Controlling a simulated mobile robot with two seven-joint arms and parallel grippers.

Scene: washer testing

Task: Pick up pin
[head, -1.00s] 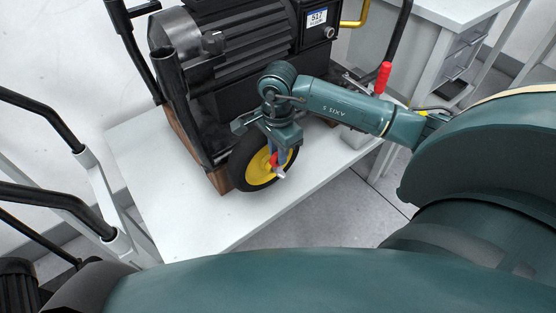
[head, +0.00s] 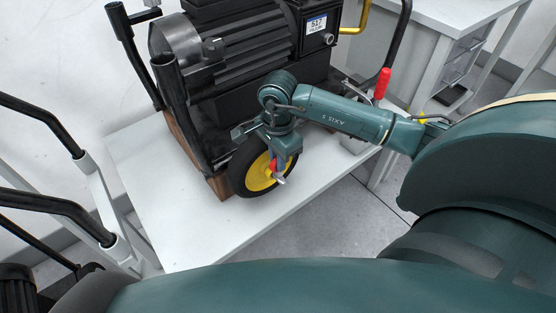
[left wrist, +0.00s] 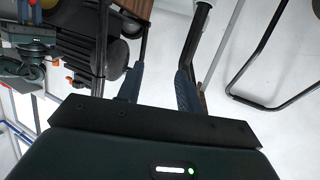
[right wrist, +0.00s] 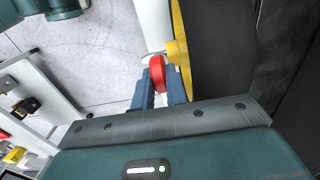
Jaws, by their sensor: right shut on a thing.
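The pin, with a red head (right wrist: 157,74), sits beside the yellow hub of a black wheel in the right wrist view. My right gripper (right wrist: 162,82) is shut on it, its blue fingers on either side of the red part. In the head view, the right gripper (head: 279,168) points down at the outer face of the yellow-hubbed wheel (head: 243,176), with a bit of red and a pale tip showing at its fingers. How far the pin sits in the hub cannot be told. My left gripper (left wrist: 160,84) is open and empty in the left wrist view.
The wheel belongs to a black motor unit (head: 235,45) on a white table (head: 190,230). A red-handled lever (head: 382,84) rises right of it. The table's front left is clear.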

